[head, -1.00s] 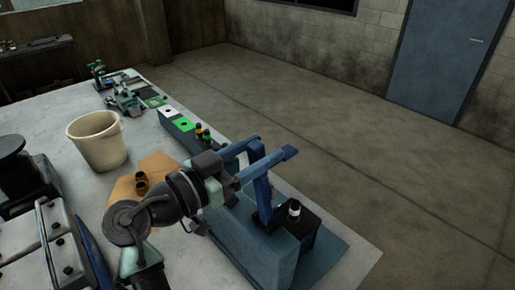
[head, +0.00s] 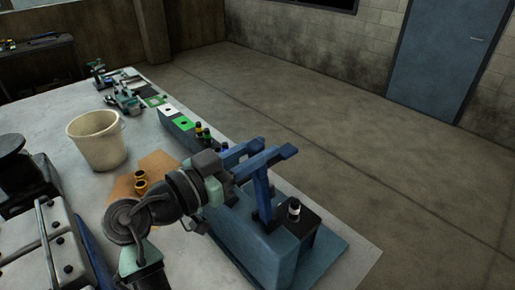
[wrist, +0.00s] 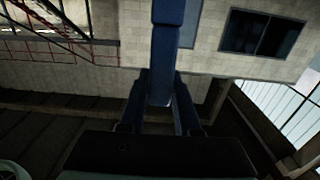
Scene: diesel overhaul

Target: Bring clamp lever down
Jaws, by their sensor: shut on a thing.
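The clamp lever (head: 262,190) is a blue bar rising steeply from the blue clamp fixture (head: 262,243) at the right end of the bench. My gripper (head: 251,157) reaches across from the left in the head view, at the lever's upper part. In the wrist view, the lever (wrist: 166,50) runs down from the top edge between the two dark blue fingers, and my gripper (wrist: 163,98) is shut on it. The exact contact is dark and partly hidden.
A black block with a white-banded cylinder (head: 294,208) stands right of the lever. A beige bucket (head: 97,142), brass rings (head: 141,184) and a rack with green and white squares (head: 178,119) are on the bench (head: 62,114). Open floor lies beyond its right edge.

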